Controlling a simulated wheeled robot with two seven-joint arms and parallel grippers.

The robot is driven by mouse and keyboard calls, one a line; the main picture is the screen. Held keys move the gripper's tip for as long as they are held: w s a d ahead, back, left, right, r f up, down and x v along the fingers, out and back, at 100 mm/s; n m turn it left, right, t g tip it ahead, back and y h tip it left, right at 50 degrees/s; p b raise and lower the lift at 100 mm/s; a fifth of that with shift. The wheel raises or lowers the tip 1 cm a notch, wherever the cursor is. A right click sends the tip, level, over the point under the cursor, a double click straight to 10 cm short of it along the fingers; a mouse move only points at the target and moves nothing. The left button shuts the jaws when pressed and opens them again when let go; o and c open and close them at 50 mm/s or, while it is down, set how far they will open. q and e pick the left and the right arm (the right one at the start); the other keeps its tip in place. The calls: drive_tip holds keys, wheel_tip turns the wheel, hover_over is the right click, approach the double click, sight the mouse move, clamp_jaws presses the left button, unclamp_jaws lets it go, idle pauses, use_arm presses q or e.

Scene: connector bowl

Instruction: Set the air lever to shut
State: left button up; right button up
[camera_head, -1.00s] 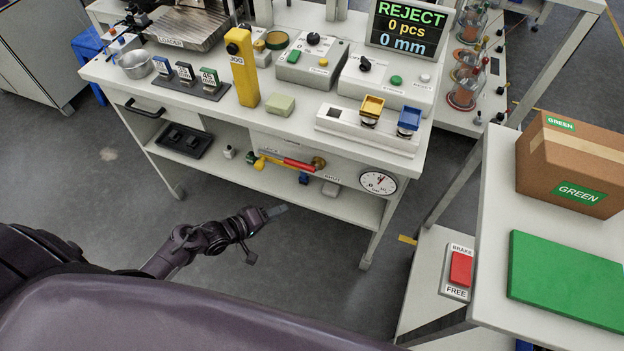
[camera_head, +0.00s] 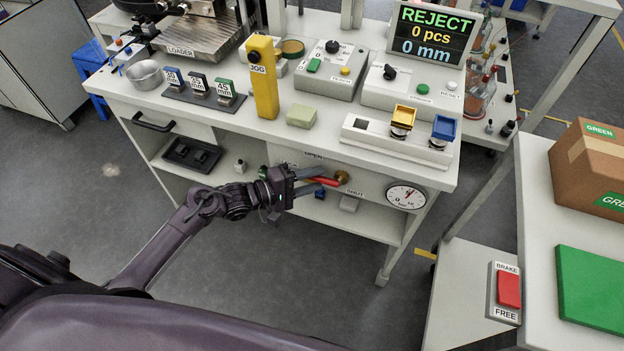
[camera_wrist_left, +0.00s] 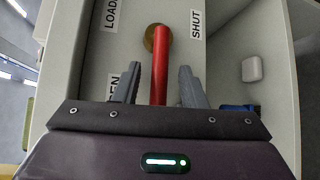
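The air lever (camera_head: 330,182) is a red bar running left from a brass hub (camera_head: 342,177) on the panel under the bench top. In the left wrist view, the red lever (camera_wrist_left: 160,72) runs from the hub (camera_wrist_left: 155,36) down between my fingers, with a gap on each side. The OPEN label (camera_head: 313,155) is above it and the SHUT label (camera_head: 354,192) below right; SHUT also shows in the wrist view (camera_wrist_left: 196,24). My left gripper (camera_head: 322,176) is open around the lever, hiding its outer end. My right gripper is not in view.
A round gauge (camera_head: 406,196) is right of the lever. A grey block (camera_head: 349,203) and a blue item (camera_head: 319,192) are below it. The bench top (camera_head: 340,107) overhangs the panel. A black tray (camera_head: 191,155) sits on the shelf to the left.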

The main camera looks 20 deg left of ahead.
use_arm(q)
clamp_jaws()
idle(0.3)
